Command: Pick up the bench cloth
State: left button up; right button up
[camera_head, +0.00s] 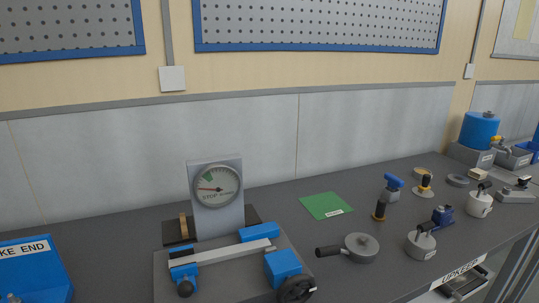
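Nothing in the head view is clearly marked as the bench cloth. A flat green square (323,204) lies on the dark bench top right of the gauge stand. It has a small white label at its front edge that is too small to read, and I cannot tell whether it is cloth or a mat. A small beige block-like item (478,174) sits at the far right of the bench. Neither of my grippers is in view.
A gauge stand (217,197) and a blue-and-grey clamp fixture (228,255) fill the left middle. The bench around the green square is clear.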

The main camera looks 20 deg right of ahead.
aim_at(477, 174)
jog(key=l+u, duration=0.1)
jog(key=l, duration=1.6)
jog(key=l+u, duration=0.1)
jog(key=l, duration=1.55)
jog(key=k, duration=0.05)
